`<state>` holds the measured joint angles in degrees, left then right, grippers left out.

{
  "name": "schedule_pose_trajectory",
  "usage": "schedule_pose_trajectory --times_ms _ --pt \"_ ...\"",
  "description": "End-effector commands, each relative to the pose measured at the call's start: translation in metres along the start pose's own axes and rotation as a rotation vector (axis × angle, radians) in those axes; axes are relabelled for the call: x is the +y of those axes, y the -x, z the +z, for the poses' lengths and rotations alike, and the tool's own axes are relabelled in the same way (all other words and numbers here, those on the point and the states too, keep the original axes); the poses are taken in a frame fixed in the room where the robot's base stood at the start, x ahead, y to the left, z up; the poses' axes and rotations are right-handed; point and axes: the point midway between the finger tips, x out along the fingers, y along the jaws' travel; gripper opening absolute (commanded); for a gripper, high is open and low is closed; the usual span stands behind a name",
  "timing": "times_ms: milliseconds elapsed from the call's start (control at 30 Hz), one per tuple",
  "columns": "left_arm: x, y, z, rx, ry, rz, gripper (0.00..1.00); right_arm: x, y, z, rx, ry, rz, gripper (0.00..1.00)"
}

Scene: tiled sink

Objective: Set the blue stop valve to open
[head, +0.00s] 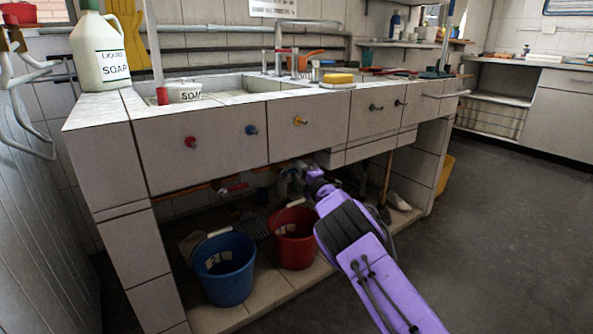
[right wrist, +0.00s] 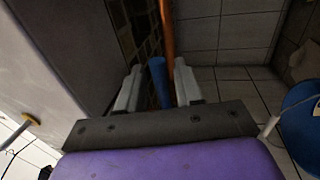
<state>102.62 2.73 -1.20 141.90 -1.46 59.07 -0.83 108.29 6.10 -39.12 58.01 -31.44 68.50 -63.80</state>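The blue stop valve shows in the right wrist view as a blue handle (right wrist: 158,82) in front of a copper pipe. My right gripper (right wrist: 158,88) has its two pale fingers apart, one on each side of the blue handle. Narrow gaps seem to show between handle and fingers, so I cannot tell whether they touch. In the head view my right gripper (head: 298,176) reaches under the tiled sink and is partly hidden in shadow. I cannot make out the blue handle there. My left gripper is not in view.
Above the opening, the sink front carries a red knob (head: 191,142), a blue knob (head: 251,130) and a yellow knob (head: 300,120). A red valve (head: 232,187) sits on the pipes below. A blue bucket (head: 223,268) and a red bucket (head: 293,238) stand under the sink.

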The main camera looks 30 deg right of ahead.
Motion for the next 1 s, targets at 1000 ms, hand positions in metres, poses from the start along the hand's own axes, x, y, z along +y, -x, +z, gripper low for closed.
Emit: schedule_pose_trajectory --times_ms 1000 --pt "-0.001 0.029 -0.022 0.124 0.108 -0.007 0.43 0.0 0.106 0.001 -0.001 0.0 0.0 0.35"
